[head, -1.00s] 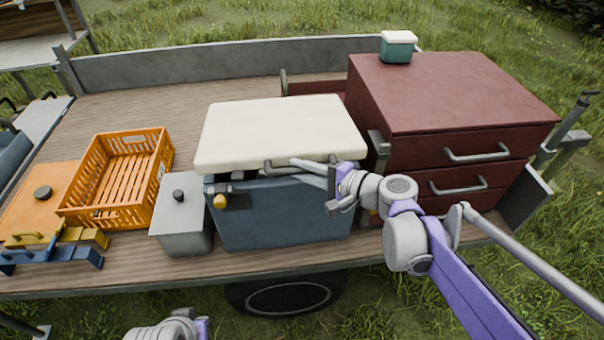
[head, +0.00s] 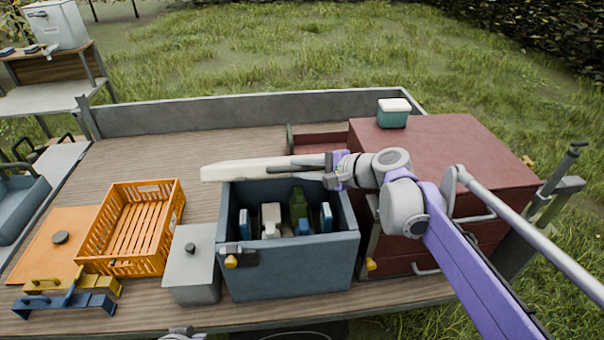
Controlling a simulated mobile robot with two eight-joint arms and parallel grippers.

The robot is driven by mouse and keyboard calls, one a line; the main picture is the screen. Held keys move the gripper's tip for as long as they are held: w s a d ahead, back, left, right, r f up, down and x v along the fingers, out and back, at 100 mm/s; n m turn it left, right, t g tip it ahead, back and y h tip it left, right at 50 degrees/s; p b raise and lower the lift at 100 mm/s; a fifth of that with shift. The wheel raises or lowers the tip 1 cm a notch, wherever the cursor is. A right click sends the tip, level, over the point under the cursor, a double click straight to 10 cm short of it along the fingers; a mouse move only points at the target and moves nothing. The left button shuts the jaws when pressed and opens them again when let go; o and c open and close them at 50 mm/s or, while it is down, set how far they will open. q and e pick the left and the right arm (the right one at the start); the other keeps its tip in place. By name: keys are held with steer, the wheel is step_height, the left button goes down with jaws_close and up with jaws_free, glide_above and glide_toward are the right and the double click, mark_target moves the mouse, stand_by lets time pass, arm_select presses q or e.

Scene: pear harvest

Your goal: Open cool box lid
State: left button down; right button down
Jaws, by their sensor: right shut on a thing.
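The cool box (head: 290,270) is a blue-grey box standing on the wooden cart bed. Its cream lid (head: 240,171) is raised and shows nearly edge-on above the back of the box. The inside is exposed, with several white, blue and green items (head: 299,208) in it. My right gripper (head: 317,172) is shut on the handle at the lid's front edge; the fingers partly hide the handle.
A grey lidded bin (head: 192,270) and an orange crate (head: 135,228) stand left of the box. A dark red drawer cabinet (head: 455,145) stands close on the right, with a small green cooler (head: 393,113) on top. Cart bed behind the crate is clear.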

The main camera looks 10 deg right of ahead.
steer(key=c, duration=0.8)
jaws_free()
steer(key=shift+o, duration=0.2)
steer(key=v, duration=1.1)
